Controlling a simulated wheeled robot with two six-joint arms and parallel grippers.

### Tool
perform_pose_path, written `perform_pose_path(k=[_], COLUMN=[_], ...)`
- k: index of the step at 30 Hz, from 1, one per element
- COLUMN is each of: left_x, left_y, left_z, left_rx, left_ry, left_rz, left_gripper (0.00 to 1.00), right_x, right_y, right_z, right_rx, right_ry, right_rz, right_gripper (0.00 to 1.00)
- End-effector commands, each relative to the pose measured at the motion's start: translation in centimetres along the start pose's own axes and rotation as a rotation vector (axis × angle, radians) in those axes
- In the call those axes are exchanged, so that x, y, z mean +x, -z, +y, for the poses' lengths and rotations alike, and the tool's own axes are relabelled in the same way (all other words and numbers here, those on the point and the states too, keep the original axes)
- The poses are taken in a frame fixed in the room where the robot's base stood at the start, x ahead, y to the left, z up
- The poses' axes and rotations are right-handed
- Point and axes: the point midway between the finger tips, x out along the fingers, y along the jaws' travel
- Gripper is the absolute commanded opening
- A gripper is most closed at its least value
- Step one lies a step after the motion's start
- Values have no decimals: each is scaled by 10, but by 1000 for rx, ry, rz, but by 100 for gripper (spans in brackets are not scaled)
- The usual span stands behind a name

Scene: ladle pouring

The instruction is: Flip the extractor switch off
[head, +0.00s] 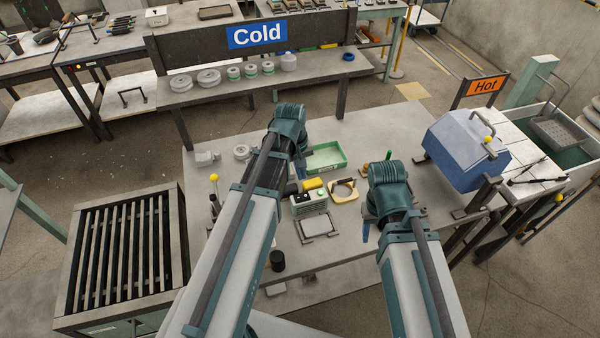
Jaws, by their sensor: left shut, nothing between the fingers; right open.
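A small control box (308,201) with dark and light knobs on top stands mid-table; I cannot tell whether it carries the extractor switch. My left gripper (293,187) is shut and empty, just behind and left of the control box, mostly hidden by my arm. My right gripper (367,226) is open and empty, low over the table to the right of the box, partly hidden by my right arm. No switch position is readable.
A slatted grate unit (124,250) stands left of the table. A blue lidded box (464,150) stands at right near the Hot sign (486,86).

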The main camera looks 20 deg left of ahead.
Motion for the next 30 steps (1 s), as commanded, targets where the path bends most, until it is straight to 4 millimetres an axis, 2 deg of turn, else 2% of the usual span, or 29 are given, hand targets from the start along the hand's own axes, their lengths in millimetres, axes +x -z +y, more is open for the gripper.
perform_pose_path(k=[1, 15, 21, 30], left_x=[16, 81, 93, 92], left_y=[0, 0, 0, 0], left_z=[-1, 0, 0, 0], left_rx=[1, 0, -1, -1], left_ry=[0, 0, 0, 0], left_rz=[0, 1, 1, 1], left_gripper=[0, 0, 0, 0], right_x=[15, 80, 91, 90], right_y=[1, 5, 5, 5], right_z=[-2, -8, -9, -8], right_rx=[-2, -3, -3, -3], right_ry=[0, -1, -1, -1], right_rz=[0, 0, 0, 0], right_gripper=[50, 50, 50, 50])
